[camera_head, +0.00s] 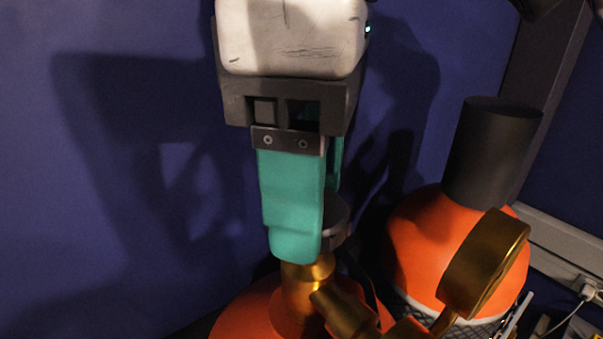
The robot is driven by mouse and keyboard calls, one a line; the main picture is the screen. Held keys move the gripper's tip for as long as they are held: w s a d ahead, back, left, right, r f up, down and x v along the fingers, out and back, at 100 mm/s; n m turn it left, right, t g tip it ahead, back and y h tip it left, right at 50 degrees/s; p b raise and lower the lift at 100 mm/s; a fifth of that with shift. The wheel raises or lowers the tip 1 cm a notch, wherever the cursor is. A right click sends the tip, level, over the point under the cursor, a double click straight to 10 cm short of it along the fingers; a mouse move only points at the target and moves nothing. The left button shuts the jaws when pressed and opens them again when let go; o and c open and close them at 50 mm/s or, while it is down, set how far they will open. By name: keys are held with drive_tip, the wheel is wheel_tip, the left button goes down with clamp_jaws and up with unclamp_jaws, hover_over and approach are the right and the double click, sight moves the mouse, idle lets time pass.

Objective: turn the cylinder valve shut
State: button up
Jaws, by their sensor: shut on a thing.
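The cylinder valve (305,284) is a brass body on top of an orange cylinder (245,313) at the bottom middle of the head view. Its dark round handwheel (337,222) sits on top of the brass stem. My gripper (310,225) points down over the valve, with its teal fingers shut on the handwheel. The near finger covers most of the wheel, and only its right side shows. The far finger is mostly hidden behind the near one.
A brass gauge (484,264) stands right of the valve. Behind it is a second orange cylinder (425,240) with a black cap (492,150). A blue wall (120,180) lies behind and left. A grey rail (565,240) and cable are at the right.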

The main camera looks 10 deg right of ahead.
drive_tip(key=shift+m, duration=1.1)
drive_tip(key=o, duration=1.1)
drive_tip(key=shift+c, duration=0.2)
wheel_tip(320, 180, up, 11)
drive_tip(key=shift+f+b, duration=0.15)
drive_tip(key=shift+b, duration=0.2)
drive_tip(key=shift+s, duration=0.1)
